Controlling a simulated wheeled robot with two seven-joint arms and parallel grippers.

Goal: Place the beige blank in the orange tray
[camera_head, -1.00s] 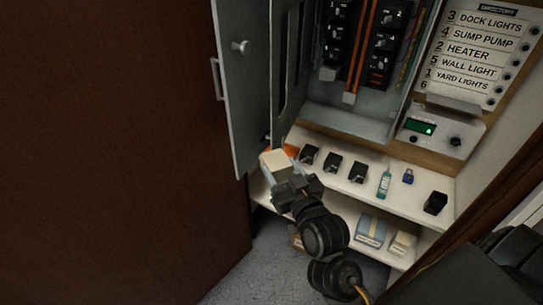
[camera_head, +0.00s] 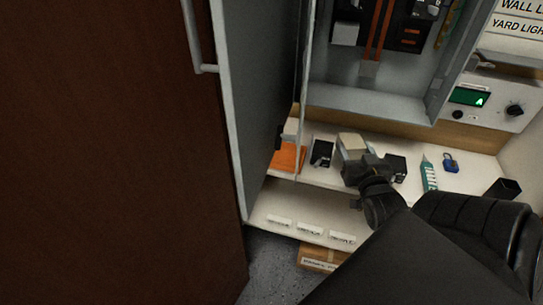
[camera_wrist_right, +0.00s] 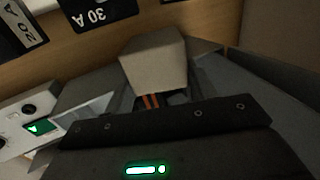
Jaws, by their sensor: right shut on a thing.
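The beige blank (camera_head: 352,142) is a small block held in my right gripper (camera_head: 352,160), which is shut on it. In the right wrist view the beige blank (camera_wrist_right: 154,62) sits between the grey fingers. In the head view it shows over the shelf, to the right of the orange tray (camera_head: 288,157) and apart from it. A small pale thing (camera_head: 291,128) shows behind the tray. My left gripper is not in view.
The grey cabinet door (camera_head: 250,90) stands open close to the tray's left. The open panel box (camera_head: 370,100) is above.

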